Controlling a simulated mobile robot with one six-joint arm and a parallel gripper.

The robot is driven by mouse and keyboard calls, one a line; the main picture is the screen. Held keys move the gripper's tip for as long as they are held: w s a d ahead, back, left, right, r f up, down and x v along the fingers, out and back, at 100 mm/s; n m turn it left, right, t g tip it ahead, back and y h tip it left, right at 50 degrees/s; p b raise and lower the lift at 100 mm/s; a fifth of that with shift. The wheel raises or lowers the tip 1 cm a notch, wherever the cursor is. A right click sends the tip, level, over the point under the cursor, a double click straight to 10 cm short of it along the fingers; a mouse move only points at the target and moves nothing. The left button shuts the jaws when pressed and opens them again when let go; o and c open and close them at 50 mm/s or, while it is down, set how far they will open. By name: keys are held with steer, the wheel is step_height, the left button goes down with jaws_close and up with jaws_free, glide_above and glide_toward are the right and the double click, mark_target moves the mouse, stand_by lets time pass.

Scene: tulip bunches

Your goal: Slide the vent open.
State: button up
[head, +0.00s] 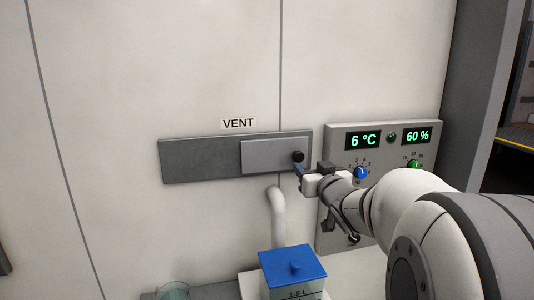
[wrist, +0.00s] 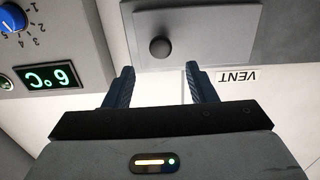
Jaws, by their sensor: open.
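The vent is a dark grey wall plate (head: 200,160) under a VENT label (head: 238,124). A lighter grey sliding cover (head: 268,156) sits at its right end, with the dark plate bare to its left. A round black knob (head: 298,156) is near the cover's right edge. In the wrist view, which is upside down, the cover (wrist: 215,35) and knob (wrist: 160,47) show too. My gripper (head: 299,174) is open and empty just by the knob. In the wrist view, the knob appears between and just beyond the fingertips (wrist: 159,68); no contact shows.
A control panel (head: 330,230) with green displays, a blue dial (head: 361,172) and a green dial (head: 414,164) is right of the vent, behind my arm. Below are a white pipe (head: 278,215) and a blue-lidded container (head: 293,266). The wall left of the vent is clear.

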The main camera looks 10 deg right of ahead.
mark_target(299, 157)
steer(key=w+p, duration=0.1)
steer(key=w, duration=0.6)
steer(key=shift+w, duration=0.35)
jaws_close()
stand_by(0.3)
